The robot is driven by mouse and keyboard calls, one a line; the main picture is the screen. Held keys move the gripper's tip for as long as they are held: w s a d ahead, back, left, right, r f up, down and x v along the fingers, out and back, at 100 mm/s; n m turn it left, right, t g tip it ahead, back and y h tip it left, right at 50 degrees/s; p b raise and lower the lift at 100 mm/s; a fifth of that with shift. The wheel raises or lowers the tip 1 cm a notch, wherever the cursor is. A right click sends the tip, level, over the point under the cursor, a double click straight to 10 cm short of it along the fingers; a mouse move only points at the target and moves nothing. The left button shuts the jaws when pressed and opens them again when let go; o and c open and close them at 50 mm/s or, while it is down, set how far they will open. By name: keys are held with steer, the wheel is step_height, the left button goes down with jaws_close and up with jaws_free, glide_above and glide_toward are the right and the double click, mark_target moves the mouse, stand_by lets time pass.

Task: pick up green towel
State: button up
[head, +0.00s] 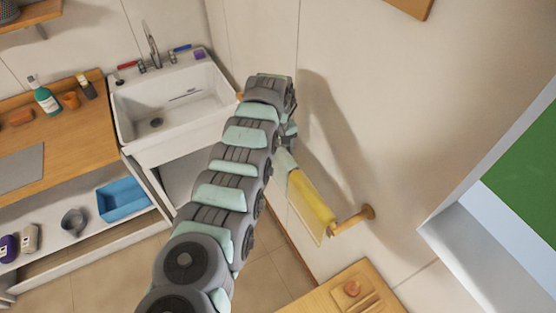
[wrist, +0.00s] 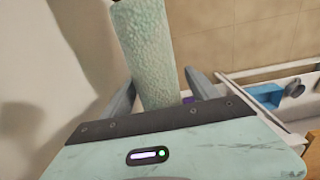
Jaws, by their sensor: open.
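The green towel (head: 284,160) is pale green and hangs on a wall rail beside a yellow towel (head: 312,203). In the wrist view the green towel (wrist: 146,40) is a textured roll-like shape running up from between the fingers. My gripper (wrist: 160,82) is open, with one finger on each side of the towel. I cannot tell whether either finger touches it. In the head view my arm hides most of the gripper and part of the green towel.
The wooden rail end (head: 353,220) fixes to the wall right of the yellow towel. A white sink (head: 170,98) and wooden counter (head: 75,128) stand left. A blue bin (head: 122,199) is on the lower shelf. A wooden surface (head: 318,300) is at the bottom.

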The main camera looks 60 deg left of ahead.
jaws_close()
stand_by(0.7)
